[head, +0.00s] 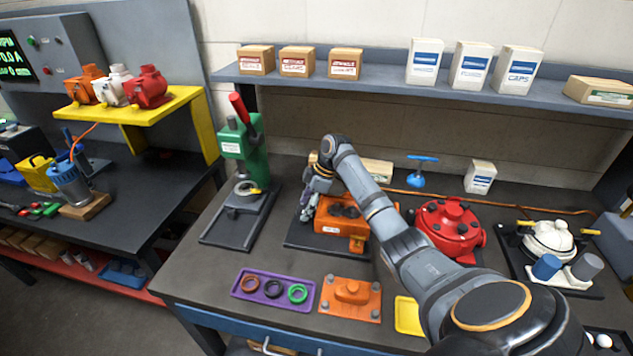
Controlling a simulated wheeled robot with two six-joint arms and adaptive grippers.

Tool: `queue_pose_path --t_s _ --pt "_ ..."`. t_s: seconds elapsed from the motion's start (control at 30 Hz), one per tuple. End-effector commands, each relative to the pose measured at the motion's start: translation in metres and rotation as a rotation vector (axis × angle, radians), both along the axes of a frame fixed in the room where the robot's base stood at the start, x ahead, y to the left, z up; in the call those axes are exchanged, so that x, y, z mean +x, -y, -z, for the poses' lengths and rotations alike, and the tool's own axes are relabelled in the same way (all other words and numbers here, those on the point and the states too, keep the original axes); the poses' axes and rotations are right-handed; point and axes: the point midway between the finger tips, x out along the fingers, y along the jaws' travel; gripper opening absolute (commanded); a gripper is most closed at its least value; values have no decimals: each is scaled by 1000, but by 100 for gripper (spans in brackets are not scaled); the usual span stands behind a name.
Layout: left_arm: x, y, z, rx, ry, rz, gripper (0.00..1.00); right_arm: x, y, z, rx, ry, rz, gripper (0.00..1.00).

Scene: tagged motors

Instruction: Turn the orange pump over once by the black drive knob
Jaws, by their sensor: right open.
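The orange pump (340,242) stands on a dark base plate on the workbench, its top open with dark parts showing inside. My right arm reaches in from the lower right and crosses above the pump. My right gripper (307,211) is open and points down at the pump's left end, very close to it; whether it touches cannot be told. The black drive knob cannot be made out; the gripper or arm may hide it. An orange cover plate (350,298) lies on the bench in front of the pump. My left gripper is not in view.
A green press (243,150) with a red handle stands left of the pump. A red pump (449,231) and a white pump (549,238) stand to the right. A purple tray (262,299) with three rings and a yellow tray (409,316) lie in front. A shelf (390,87) with boxes runs behind.

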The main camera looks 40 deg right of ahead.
Motion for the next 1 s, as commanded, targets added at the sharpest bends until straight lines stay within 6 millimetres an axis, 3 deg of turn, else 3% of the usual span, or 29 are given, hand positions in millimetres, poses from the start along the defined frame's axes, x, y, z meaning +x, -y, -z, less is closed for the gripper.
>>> queue_pose_path --t_s 0.17,0.37,0.5,0.7,1.0 --pt "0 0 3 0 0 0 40 -3 -2 3 -1 1 259 64" --pt "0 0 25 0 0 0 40 -3 -5 7 0 5 557 64" --pt "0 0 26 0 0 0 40 -14 3 -30 -3 6 570 64" --pt "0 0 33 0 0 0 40 -29 10 -69 -1 4 570 64" --pt "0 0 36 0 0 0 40 -39 13 -95 1 -1 567 64"
